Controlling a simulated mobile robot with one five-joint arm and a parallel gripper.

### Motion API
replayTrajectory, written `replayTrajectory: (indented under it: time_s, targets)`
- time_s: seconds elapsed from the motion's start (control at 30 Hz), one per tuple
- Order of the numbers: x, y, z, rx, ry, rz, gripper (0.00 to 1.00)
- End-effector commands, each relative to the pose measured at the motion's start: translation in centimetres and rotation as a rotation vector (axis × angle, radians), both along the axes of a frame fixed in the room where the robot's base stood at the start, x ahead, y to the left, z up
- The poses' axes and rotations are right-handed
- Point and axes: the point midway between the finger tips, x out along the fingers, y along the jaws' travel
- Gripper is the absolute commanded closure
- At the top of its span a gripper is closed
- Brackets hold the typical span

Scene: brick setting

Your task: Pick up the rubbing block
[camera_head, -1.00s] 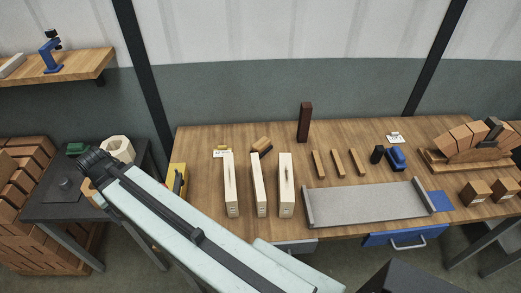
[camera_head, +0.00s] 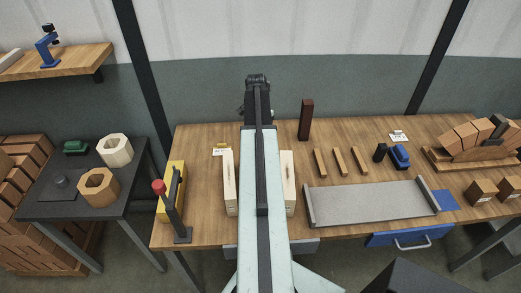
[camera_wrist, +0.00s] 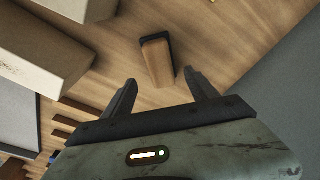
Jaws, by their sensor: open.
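The block's near end lies between and just beyond the fingertips in the picture; I cannot tell the height gap.
Pale boxes (camera_head: 229,185) (camera_head: 288,185) stand close by on the bench (camera_head: 350,135), and one looms left in the wrist view (camera_wrist: 35,50).

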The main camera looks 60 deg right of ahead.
Motion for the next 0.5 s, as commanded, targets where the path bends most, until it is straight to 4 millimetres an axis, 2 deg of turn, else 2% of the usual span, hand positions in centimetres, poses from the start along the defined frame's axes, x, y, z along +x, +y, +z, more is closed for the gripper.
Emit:
replayTrajectory:
  time_s: [0.03,0.1,0.23,0.33,0.5]
  targets:
    - [0.0,-0.1,-1.3,0.000,0.000,0.000,0.32]
    - [0.0,-0.1,-2.1,0.000,0.000,0.001,0.32]
    - [0.0,-0.2,-1.9,0.000,0.000,0.002,0.32]
    - [-0.1,-0.2,-2.7,0.000,0.000,0.002,0.32]
    - [-0.1,-0.2,-5.7,0.000,0.000,0.002,0.32]
